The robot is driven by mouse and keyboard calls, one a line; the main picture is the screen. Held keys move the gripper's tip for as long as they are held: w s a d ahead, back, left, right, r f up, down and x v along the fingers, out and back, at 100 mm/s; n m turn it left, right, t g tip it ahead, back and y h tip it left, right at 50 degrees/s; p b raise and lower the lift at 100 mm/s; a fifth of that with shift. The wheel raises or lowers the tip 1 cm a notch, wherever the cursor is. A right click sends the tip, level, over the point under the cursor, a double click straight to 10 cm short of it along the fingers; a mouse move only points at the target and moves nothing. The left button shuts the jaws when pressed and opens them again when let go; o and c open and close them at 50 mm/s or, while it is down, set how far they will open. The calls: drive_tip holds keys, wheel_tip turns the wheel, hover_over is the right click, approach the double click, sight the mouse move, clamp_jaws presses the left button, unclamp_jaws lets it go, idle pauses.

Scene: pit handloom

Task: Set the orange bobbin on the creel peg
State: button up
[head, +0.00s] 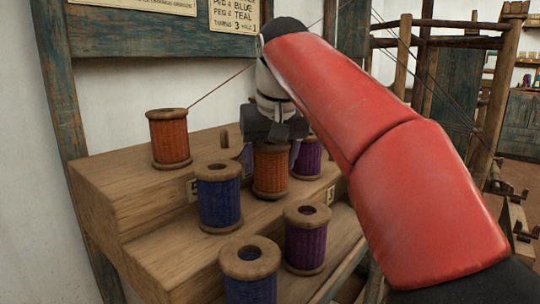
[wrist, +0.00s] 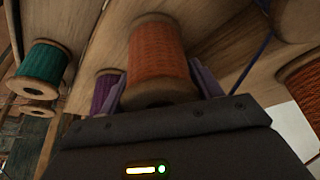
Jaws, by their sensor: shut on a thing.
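My gripper (wrist: 160,88) is shut on an orange bobbin (wrist: 160,55), with one finger on each side of it. In the head view this orange bobbin (head: 270,170) stands upright below my wrist, over the middle step of the wooden creel (head: 150,215). I cannot tell whether its base touches the step or whether a peg is inside it. A second orange bobbin (head: 169,138) stands on the top step at the left, with a thread running up from it.
A blue bobbin (head: 219,198) is close left of the held one, and a purple bobbin (head: 307,158) close right. Another purple bobbin (head: 305,238) and blue bobbin (head: 250,272) stand lower in front. A teal bobbin (wrist: 44,68) shows in the wrist view. Loom posts (head: 497,90) rise at right.

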drive_tip(key=shift+f, duration=0.1)
drive_tip(key=o, duration=1.3)
drive_tip(key=shift+o, duration=0.2)
wheel_tip(320, 180, up, 5)
drive_tip(key=p, duration=0.5)
wheel_tip(320, 180, up, 2)
drive_tip(key=shift+p, duration=0.45)
